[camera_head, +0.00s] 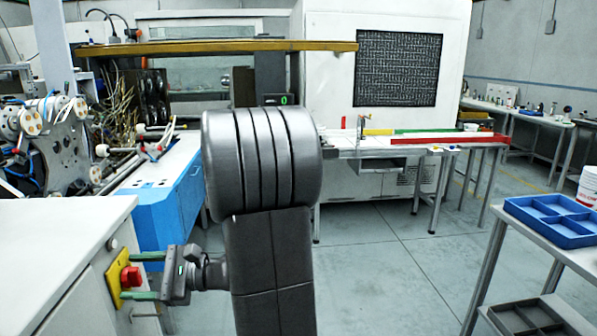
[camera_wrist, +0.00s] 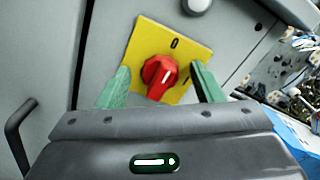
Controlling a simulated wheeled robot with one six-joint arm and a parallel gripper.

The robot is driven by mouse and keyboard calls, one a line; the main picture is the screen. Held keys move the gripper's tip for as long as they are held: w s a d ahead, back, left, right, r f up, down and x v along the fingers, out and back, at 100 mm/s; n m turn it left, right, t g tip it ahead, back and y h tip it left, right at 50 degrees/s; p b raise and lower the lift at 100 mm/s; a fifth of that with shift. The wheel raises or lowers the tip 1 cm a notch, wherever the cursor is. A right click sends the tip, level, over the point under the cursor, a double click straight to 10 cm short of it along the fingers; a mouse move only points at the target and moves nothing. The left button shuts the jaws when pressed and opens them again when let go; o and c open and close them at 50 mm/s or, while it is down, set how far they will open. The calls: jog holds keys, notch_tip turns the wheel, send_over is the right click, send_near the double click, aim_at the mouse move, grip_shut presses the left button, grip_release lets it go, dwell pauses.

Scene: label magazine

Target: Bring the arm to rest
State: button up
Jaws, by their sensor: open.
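My gripper (camera_head: 142,276) is open, its two green fingers reaching left toward the front of a white cabinet. In the wrist view, the fingers (camera_wrist: 161,86) stand on either side of a red rotary knob (camera_wrist: 158,77) with gaps between. The knob sits on a yellow plate (camera_wrist: 178,53) marked 0 at the top and I at the right. The knob also shows in the head view (camera_head: 131,277). Whether the fingertips touch the plate, I cannot tell. Nothing is held. My arm stands in the middle of the head view and hides part of the room.
The white cabinet (camera_head: 50,240) fills the lower left, close to my gripper. A blue cabinet (camera_head: 175,215) stands behind. On the right, a table holds a blue divided tray (camera_head: 555,220). A long table (camera_head: 400,150) stands at the back. The floor between is clear.

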jog(key=m+p, duration=0.3)
jog(key=shift+r, duration=0.25)
jog(key=shift+f+m+p, duration=0.15)
jog(key=shift+m+p, duration=0.55)
jog(key=shift+m, duration=0.1)
jog(key=shift+d, duration=0.1)
